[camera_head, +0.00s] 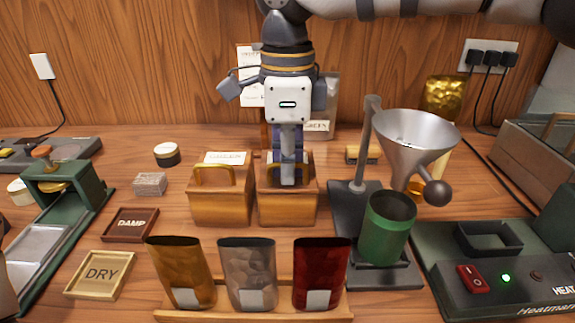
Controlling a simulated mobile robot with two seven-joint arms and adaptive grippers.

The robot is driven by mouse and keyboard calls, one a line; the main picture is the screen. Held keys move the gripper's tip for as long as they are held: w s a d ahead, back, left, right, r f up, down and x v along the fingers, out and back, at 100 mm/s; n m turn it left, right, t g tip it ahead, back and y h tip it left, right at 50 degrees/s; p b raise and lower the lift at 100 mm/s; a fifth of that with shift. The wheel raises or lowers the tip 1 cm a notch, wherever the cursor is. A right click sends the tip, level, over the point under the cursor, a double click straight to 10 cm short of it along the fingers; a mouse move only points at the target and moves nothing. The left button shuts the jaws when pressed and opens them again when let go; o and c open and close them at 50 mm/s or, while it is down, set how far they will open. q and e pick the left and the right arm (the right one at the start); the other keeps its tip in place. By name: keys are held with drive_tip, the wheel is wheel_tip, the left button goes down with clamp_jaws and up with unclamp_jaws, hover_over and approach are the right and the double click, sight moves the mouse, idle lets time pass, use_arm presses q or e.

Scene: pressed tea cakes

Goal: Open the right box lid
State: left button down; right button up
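The right wooden box (288,209) stands in the middle of the table with a brass handle (270,174) at its top. My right gripper (288,180) points straight down over this box, its fingers at the handle and hiding much of the lid. The fingers are seen nearly edge-on, so I cannot tell whether they are closed on the handle. The lid looks down on the box, though it is mostly hidden. A similar left box (221,208) with its own brass handle and a paper label stands close beside it. My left gripper is not in view.
Three pouches, gold (181,273), silver (248,274) and red (321,272), stand on a wooden rack in front. A metal funnel (416,140) on a stand and a green canister (387,227) are close on the right. A wooden wall is behind.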

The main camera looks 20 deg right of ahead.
drive_tip(key=shift+w+d+r, duration=0.1)
drive_tip(key=shift+w+r, duration=0.15)
drive_tip(key=shift+r, duration=0.25)
drive_tip(key=shift+w+r, duration=0.2)
drive_tip(key=shift+r, duration=0.25)
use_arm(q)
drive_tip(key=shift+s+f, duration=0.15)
use_arm(e)
drive_tip(key=shift+w+d+r, duration=0.2)
drive_tip(key=shift+w+r, duration=0.5)
drive_tip(key=shift+r, duration=0.15)
drive_tip(key=shift+w+d+r+b, duration=0.2)
drive_tip(key=shift+w+r+b, duration=0.1)
drive_tip(key=shift+w+r, duration=0.25)
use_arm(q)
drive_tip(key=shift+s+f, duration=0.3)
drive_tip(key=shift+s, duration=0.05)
use_arm(e)
drive_tip(key=shift+w+d+r, duration=0.1)
drive_tip(key=shift+w+r, duration=0.1)
drive_tip(key=shift+w, duration=0.1)
